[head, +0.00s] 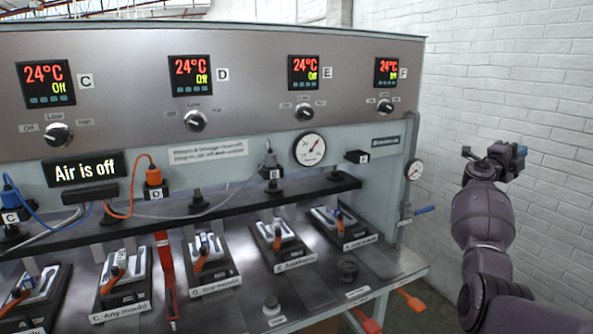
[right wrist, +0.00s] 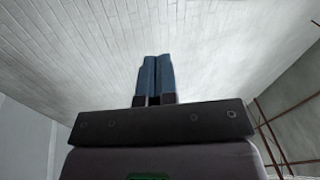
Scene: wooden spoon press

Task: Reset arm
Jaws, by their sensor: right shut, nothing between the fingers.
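My right arm (head: 485,235) comes in from the lower right in the head view and stands raised beside the right end of the press. My right gripper (head: 520,152) is at its top, in front of the white brick wall, apart from the press. In the right wrist view its two blue fingers (right wrist: 154,78) are closed together with nothing between them, pointing at the wall. My left arm and left gripper are not in view.
The press (head: 370,135) fills the left and middle, with several displays, knobs, gauges and a row of stations. The white brick wall (head: 480,60) is behind my gripper.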

